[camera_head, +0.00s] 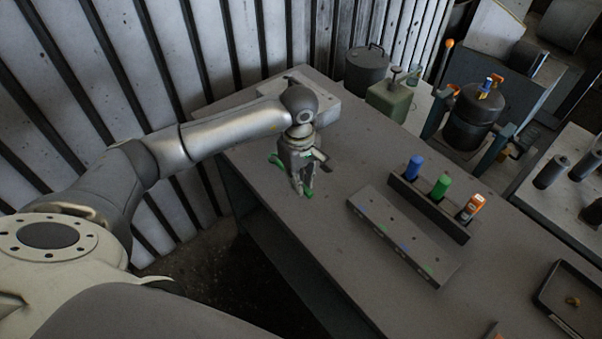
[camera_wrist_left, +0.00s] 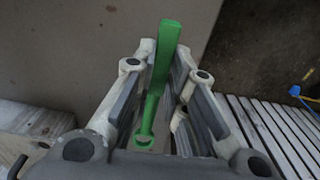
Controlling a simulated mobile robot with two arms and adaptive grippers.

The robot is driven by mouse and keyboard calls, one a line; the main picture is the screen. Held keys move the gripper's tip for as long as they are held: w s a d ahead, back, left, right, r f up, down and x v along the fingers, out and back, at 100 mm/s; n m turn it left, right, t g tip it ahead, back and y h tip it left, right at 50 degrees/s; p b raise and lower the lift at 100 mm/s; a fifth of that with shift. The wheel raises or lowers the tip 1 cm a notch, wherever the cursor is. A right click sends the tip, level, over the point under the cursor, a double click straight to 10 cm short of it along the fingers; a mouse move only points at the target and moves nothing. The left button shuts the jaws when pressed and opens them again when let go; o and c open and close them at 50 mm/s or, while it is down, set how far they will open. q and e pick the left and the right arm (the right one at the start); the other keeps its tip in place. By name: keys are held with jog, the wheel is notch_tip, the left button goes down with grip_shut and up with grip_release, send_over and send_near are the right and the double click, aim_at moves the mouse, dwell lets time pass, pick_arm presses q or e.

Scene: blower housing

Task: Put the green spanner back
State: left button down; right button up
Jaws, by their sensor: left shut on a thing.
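The green spanner (camera_wrist_left: 160,75) lies lengthwise between the fingers of my left gripper (camera_wrist_left: 165,95) in the left wrist view. In the head view, my left gripper (camera_head: 302,188) points down over the left part of the grey table (camera_head: 330,245), shut on the spanner. Green ends of the spanner (camera_head: 275,160) show on both sides of the fingers; its middle is hidden by them. A flat grey board (camera_head: 405,240) with small green and blue marks lies to the right of the gripper, apart from it. My right gripper is not in view.
Behind the board, a dark rack (camera_head: 428,208) holds a blue-handled item (camera_head: 413,168), a green-handled item (camera_head: 440,186) and an orange item (camera_head: 470,208). A black tray (camera_head: 572,300) is at lower right. A grey block (camera_head: 305,90) and a green can (camera_head: 388,100) stand behind.

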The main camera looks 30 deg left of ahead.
pick_arm(q)
jog(key=b, duration=0.3)
send_over(300, 203)
notch_tip(300, 203, down, 6)
jog(key=shift+r, duration=0.25)
jog(key=shift+f+b, duration=0.55)
jog(key=shift+b, duration=0.05)
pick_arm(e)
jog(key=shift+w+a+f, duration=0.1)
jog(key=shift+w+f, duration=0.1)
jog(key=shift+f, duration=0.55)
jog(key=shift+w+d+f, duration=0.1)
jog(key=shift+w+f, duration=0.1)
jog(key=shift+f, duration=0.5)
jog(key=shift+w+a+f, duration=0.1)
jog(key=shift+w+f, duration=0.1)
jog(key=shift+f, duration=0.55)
pick_arm(q)
jog(key=shift+f+b, duration=0.6)
jog(key=shift+b, duration=0.1)
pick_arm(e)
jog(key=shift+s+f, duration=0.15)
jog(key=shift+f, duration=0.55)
pick_arm(q)
jog(key=c, duration=0.9)
grip_release()
